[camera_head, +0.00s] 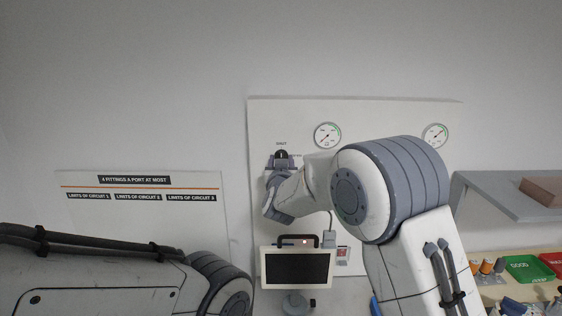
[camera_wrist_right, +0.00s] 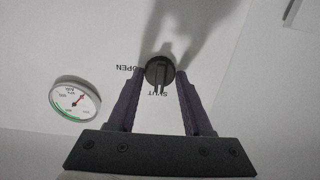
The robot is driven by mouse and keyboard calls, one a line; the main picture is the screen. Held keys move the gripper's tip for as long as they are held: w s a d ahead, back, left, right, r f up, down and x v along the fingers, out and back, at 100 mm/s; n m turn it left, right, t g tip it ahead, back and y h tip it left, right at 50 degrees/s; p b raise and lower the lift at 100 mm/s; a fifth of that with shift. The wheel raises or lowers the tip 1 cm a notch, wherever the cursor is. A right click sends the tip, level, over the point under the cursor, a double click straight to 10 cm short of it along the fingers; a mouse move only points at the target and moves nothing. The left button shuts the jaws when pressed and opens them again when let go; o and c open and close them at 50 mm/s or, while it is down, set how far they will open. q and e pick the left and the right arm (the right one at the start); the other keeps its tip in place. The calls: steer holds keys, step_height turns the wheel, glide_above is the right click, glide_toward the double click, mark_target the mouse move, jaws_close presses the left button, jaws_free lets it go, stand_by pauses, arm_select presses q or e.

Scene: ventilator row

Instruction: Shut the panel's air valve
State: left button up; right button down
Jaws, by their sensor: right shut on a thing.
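The air valve is a round black knob (camera_wrist_right: 159,72) with a raised ridge, on the white panel (camera_head: 300,110). In the right wrist view the ridge lines up with the SHUT lettering, and the OPEN lettering is off to the left. My right gripper (camera_wrist_right: 160,80) has one finger on each side of the knob and is shut on it. In the head view the gripper (camera_head: 281,160) is at the panel's upper left, just under the SHUT label, and covers most of the knob. My left arm lies at the lower left; its gripper is out of view.
Two round gauges (camera_head: 327,135) (camera_head: 435,135) are on the panel; one gauge (camera_wrist_right: 75,99) shows beside the knob in the wrist view. A screen (camera_head: 297,268) stands below my right gripper. A grey shelf (camera_head: 500,190) and a green GOOD tray (camera_head: 528,268) are at right.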

stand_by(0.4)
steer(key=shift+c, duration=1.6)
jaws_free()
steer(key=s+b, duration=0.4)
steer(key=s, duration=0.6)
steer(key=shift+s, duration=0.25)
steer(key=shift+a, duration=0.1)
